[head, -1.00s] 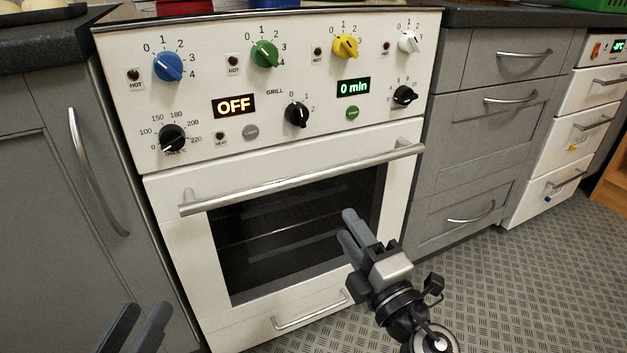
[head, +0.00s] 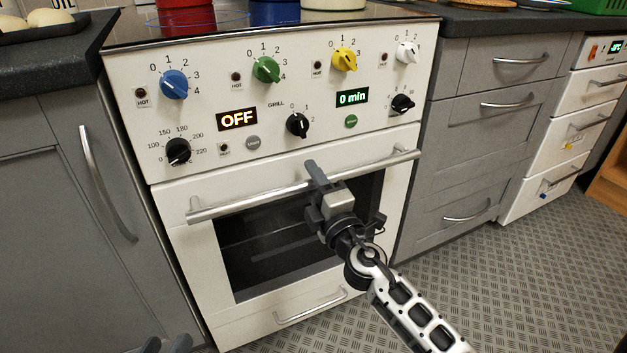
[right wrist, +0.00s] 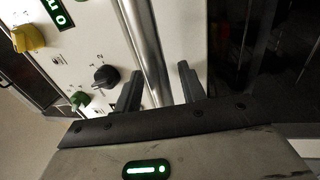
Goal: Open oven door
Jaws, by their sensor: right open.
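The white oven door (head: 192,252) has a dark window and is closed. Its long silver bar handle (head: 246,203) runs across the top of the door. My right gripper (head: 314,168) is at the handle, right of its middle. In the right wrist view the handle (right wrist: 147,50) runs down between the two open fingers of that gripper (right wrist: 158,90); I cannot tell whether either finger touches it. My left gripper (head: 166,345) shows only as fingertips at the bottom edge of the head view, away from the oven; its opening is unclear.
Above the door is the control panel with several knobs, including a black one (head: 298,125) near the handle. Grey cabinets stand left (head: 50,200) and right (head: 470,170). Pots (head: 186,18) stand on the hob. The patterned floor (head: 540,270) in front is clear.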

